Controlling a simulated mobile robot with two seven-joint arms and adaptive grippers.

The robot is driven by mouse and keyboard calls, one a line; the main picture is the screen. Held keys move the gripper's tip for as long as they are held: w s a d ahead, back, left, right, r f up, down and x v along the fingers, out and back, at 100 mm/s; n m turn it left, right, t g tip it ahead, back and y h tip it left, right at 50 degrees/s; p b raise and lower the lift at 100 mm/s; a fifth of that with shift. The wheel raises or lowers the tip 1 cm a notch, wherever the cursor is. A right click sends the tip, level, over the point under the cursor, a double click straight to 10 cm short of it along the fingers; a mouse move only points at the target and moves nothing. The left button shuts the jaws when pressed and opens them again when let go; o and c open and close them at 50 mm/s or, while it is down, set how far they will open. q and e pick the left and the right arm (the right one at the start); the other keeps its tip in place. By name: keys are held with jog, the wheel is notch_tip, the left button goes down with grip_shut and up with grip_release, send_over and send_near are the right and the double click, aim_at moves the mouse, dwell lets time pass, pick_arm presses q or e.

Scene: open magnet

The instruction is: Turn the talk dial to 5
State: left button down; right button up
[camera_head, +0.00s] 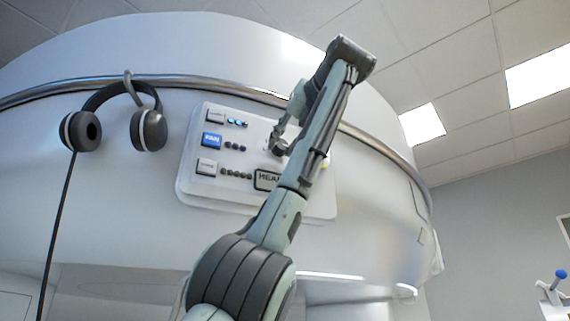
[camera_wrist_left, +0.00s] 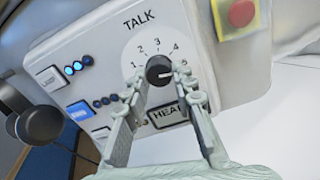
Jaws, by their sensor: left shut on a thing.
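The talk dial (camera_wrist_left: 158,70) is a black round knob on a white control panel, under the word TALK, with numbers 1 to 5 arced around it. A pale mark on the knob points to the right, roughly toward the 5 side; its exact setting is hard to read. My left gripper (camera_wrist_left: 163,77) is shut on the talk dial, one finger on each side of it. In the head view my left gripper (camera_head: 279,146) is at the panel's right part, and my arm hides much of the dial area. My right gripper is not in view.
The panel (camera_head: 188,183) is on a large white curved machine (camera_head: 240,40). It has buttons, blue lights and a framed label (camera_head: 266,180) below the dial. A red button (camera_wrist_left: 242,13) on yellow is right of the dial. Black headphones (camera_head: 150,130) hang at the left, with a cable down.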

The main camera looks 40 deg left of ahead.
pick_arm(q)
jog(key=shift+f, duration=0.1)
jog(key=c, duration=1.3)
grip_release()
jog(key=shift+o, duration=0.2)
jog(key=shift+d, duration=0.1)
jog(key=v, duration=1.2)
